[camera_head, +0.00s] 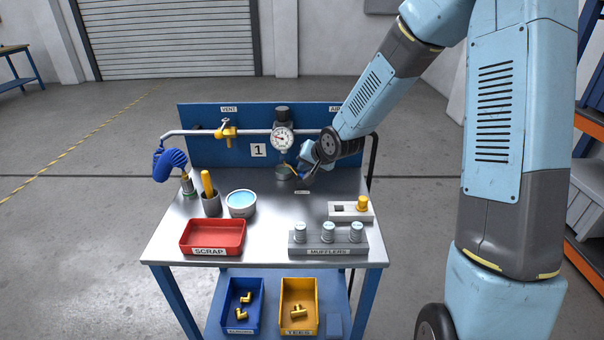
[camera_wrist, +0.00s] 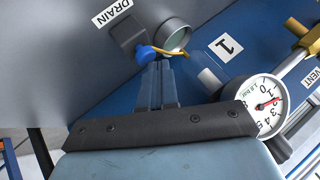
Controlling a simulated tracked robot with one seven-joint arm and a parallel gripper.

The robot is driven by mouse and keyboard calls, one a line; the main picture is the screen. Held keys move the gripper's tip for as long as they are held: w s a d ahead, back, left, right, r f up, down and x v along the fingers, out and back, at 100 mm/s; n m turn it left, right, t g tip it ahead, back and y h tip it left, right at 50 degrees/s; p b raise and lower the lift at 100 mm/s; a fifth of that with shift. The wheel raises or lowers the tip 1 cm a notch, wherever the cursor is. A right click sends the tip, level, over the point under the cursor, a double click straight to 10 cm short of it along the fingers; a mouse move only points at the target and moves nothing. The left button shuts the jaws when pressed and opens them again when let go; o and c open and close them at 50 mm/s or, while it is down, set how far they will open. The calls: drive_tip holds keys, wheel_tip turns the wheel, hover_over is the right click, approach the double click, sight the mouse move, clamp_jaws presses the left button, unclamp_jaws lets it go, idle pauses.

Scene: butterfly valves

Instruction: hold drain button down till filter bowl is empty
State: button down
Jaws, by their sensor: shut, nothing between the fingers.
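The drain button is a blue knob (camera_wrist: 146,53) on a dark block beside the DRAIN label (camera_wrist: 112,12) in the wrist view. My gripper (camera_wrist: 158,64) is shut, with its fingertips right at the knob. I cannot tell whether they touch it or how far it is pressed. The filter bowl (camera_wrist: 207,79) looks like a clear cylinder between the fingers and the gauge; its level cannot be read. A thin yellow tube (camera_wrist: 176,52) leads from it to a round cup (camera_wrist: 175,34). In the head view my gripper (camera_head: 299,174) is low beside this cup (camera_head: 283,173).
The pressure gauge (camera_head: 283,138) stands above the cup before the blue panel (camera_head: 200,152). A yellow valve (camera_head: 227,132) is left on the pipe. A red scrap tray (camera_head: 213,237), water bowl (camera_head: 241,203) and muffler rack (camera_head: 328,243) stand nearer the front. Some bench between them is clear.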

drive_tip(key=shift+r, duration=0.6)
drive_tip(key=shift+r, duration=2.5)
drive_tip(key=shift+d, duration=0.1)
drive_tip(key=s+d+r+n+h, duration=0.1)
drive_tip(key=s+d+r+h, duration=0.5)
drive_tip(key=s+d+r, duration=0.65)
drive_tip(key=s+d+r+g, duration=0.1)
drive_tip(key=s+d+r, duration=0.1)
drive_tip(key=s, duration=0.8)
drive_tip(key=s+d+r+n+g, duration=0.1)
drive_tip(key=s+d, duration=0.4)
drive_tip(key=s, duration=0.5)
drive_tip(key=shift+s+d+r+y, duration=0.3)
drive_tip(key=shift+s+r+y, duration=0.1)
drive_tip(key=shift+r, duration=0.25)
